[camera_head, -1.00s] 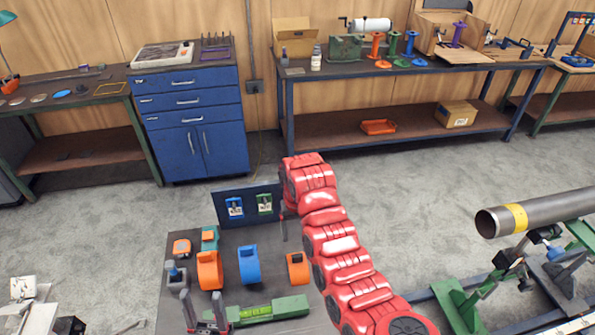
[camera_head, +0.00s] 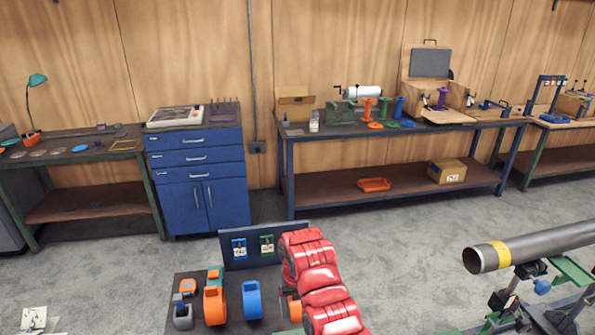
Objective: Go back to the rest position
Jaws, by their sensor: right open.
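My red right arm rises from the bottom centre of the head view, in front of a dark tool board. Its far end stands before the board's upright panel (camera_head: 225,252). My right gripper (camera_head: 286,272) is mostly hidden behind the arm; only a dark bit shows at the arm's left edge. It is open, and I see nothing held in it. My left gripper is not in view.
Orange (camera_head: 214,306) and blue (camera_head: 252,300) holders stand on the board, close left of the arm. A steel pipe (camera_head: 525,247) with a yellow band lies on a stand at right. Workbenches and a blue cabinet (camera_head: 200,175) line the wall. Grey floor between is clear.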

